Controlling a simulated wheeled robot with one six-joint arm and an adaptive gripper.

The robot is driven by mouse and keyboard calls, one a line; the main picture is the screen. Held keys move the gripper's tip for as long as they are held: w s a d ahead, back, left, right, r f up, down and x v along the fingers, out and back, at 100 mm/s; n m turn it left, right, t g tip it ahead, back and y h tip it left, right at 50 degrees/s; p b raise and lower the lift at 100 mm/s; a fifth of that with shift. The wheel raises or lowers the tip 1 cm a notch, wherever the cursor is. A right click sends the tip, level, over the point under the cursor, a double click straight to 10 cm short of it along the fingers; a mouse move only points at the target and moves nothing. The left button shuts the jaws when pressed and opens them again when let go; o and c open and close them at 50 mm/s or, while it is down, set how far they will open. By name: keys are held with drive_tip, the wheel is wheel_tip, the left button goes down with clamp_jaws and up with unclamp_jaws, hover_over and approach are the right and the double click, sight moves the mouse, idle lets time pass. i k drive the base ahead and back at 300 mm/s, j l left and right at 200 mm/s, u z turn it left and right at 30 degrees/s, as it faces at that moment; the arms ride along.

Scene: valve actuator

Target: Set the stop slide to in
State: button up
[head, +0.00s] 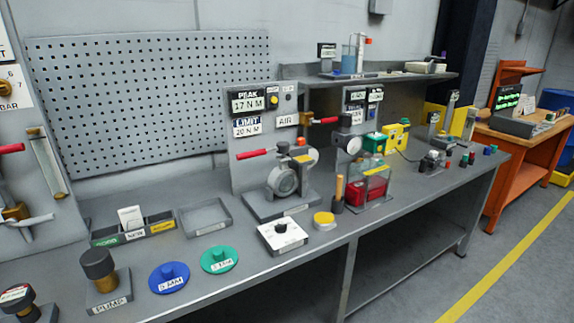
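I cannot pick out a stop slide by any label at this size, nor read whether it is in or out. The valve actuator (284,181) is a round grey body on a grey base plate near the middle of the bench. A second red handle (323,121) on a brass fitting juts from the panel's right side. My gripper is not in view.
The grey bench (225,280) holds a white dial box (282,235), a blue disc (169,277), a green disc (219,259), a yellow puck (324,219), a PUMP block (108,292), an empty tray (206,217) and a labelled bin (132,233). Right of the actuator stands a red-liquid container (368,187).

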sight(300, 141)
drive_tip(key=i+l+u, duration=0.3)
drive_tip(key=l, duration=0.6)
drive_tip(key=i+l+u, duration=0.1)
drive_tip(key=l+u, duration=0.15)
drive_tip(key=l, duration=0.65)
drive_tip(key=l+u, duration=0.3)
drive_tip(key=l, duration=0.6)
drive_tip(key=i, duration=0.05)
